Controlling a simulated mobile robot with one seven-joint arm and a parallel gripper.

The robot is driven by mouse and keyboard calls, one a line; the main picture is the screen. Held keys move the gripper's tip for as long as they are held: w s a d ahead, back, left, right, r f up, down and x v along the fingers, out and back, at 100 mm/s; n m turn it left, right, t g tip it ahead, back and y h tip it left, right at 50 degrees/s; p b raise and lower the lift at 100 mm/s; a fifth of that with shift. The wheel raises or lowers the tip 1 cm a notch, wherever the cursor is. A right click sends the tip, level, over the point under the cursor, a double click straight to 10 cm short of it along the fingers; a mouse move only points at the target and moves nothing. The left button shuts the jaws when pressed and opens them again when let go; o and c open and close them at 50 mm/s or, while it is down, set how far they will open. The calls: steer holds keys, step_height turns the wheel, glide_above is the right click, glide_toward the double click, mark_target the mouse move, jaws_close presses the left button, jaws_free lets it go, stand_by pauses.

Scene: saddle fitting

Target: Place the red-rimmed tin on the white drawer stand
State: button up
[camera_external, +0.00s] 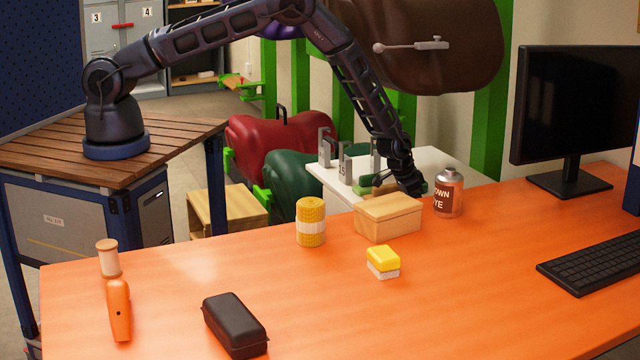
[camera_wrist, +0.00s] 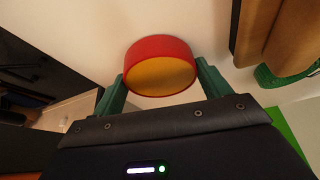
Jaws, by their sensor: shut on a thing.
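The red-rimmed tin (camera_wrist: 160,66) shows in the wrist view, round, with a red side and a yellow-orange face. My gripper (camera_wrist: 160,80) is shut on it, with a green finger on each side. In the external view my gripper (camera_external: 390,188) is low over the white drawer stand (camera_external: 437,158), behind the desk. I cannot make out the tin in that view, and I cannot tell whether it touches the stand.
Grey metal pieces (camera_external: 345,165) stand on the stand's left part. A wooden box (camera_external: 388,217) and a brown dye bottle (camera_external: 448,194) are close by on the orange desk (camera_external: 480,300). A brown saddle (camera_external: 440,50) hangs above; red (camera_external: 280,140) and green saddles stand behind.

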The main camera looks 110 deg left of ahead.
steer(key=shift+f, duration=0.25)
steer(key=o, duration=1.2)
steer(key=shift+c, duration=0.2)
steer(key=v, duration=1.2)
steer(key=shift+r, duration=0.1)
